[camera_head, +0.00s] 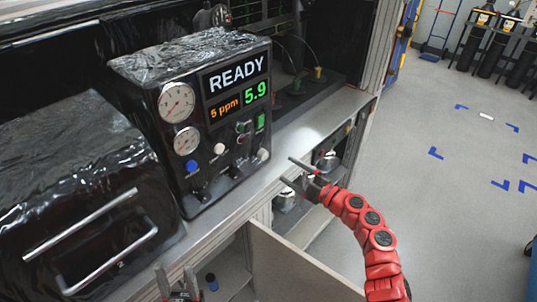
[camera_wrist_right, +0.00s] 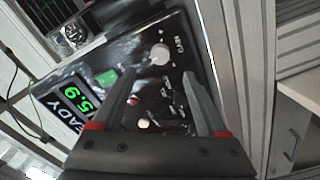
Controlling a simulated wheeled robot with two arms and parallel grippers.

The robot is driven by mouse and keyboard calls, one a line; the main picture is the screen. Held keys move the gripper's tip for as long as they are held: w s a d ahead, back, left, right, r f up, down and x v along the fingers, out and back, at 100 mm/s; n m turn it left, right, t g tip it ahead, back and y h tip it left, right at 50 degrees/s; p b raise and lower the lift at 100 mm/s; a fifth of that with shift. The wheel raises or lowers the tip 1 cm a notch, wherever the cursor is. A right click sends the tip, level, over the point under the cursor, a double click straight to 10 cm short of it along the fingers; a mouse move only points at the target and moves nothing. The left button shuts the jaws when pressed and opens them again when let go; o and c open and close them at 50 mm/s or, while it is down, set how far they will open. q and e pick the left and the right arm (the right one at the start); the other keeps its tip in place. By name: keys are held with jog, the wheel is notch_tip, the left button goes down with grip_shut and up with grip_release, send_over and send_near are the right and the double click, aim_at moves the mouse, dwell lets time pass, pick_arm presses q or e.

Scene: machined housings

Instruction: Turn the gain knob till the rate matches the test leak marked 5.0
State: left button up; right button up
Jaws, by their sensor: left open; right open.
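The dark test instrument (camera_head: 190,75) stands on the bench; its display (camera_head: 237,88) reads READY, 5 ppm in orange and 5.9 in green. The gain knob (camera_head: 263,154) is white, at the panel's lower right; in the right wrist view the white knob (camera_wrist_right: 160,54) sits beside the word GAIN. My right gripper (camera_head: 287,170) is open, just right of the knob in the head view. In the wrist view its fingers point towards the knob, which shows between them; contact cannot be told. My left gripper (camera_head: 176,272) is open and empty at the bottom edge. No 5.0 marking is legible.
A black-wrapped box with metal handles (camera_head: 70,190) stands left of the instrument. Another white knob (camera_head: 219,148) and a blue one (camera_head: 191,166) are on the panel. Silver canisters (camera_head: 328,161) sit under the bench. The floor at right is open.

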aim_at(266, 156)
jog(key=p+x, duration=0.1)
jog(key=x, duration=0.8)
jog(key=shift+w+a, duration=0.15)
jog(key=shift+a, duration=0.1)
grip_shut()
